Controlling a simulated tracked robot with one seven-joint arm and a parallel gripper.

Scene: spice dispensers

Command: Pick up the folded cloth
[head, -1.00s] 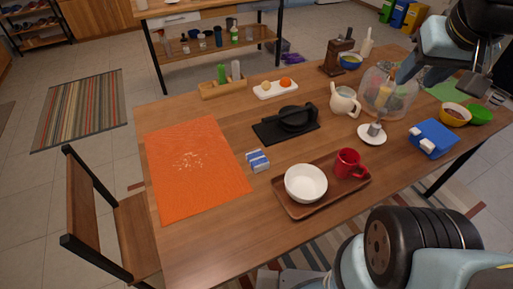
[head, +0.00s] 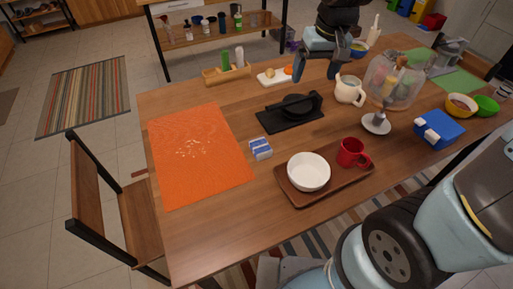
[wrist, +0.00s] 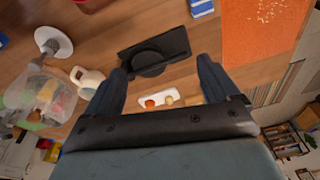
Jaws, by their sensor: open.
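A small blue-and-white striped block, which looks like the folded cloth (head: 260,149), lies on the wooden table between the orange mat and the brown tray. It also shows at the top edge of the wrist view (wrist: 201,8), partly cut off. My gripper (head: 318,70) is open and empty above the back of the table, behind the black pan and well away from the cloth. In the wrist view my gripper's fingers (wrist: 162,68) are spread apart, with the black pan and a white dish beyond them.
A black pan on a dark board (head: 290,112) lies between my gripper and the cloth. The brown tray (head: 330,190) holds a white bowl (head: 308,172) and a red mug (head: 352,153). A cream teapot (head: 348,90) and a clear jar (head: 392,82) stand to the right. The orange mat (head: 200,160) is flat.

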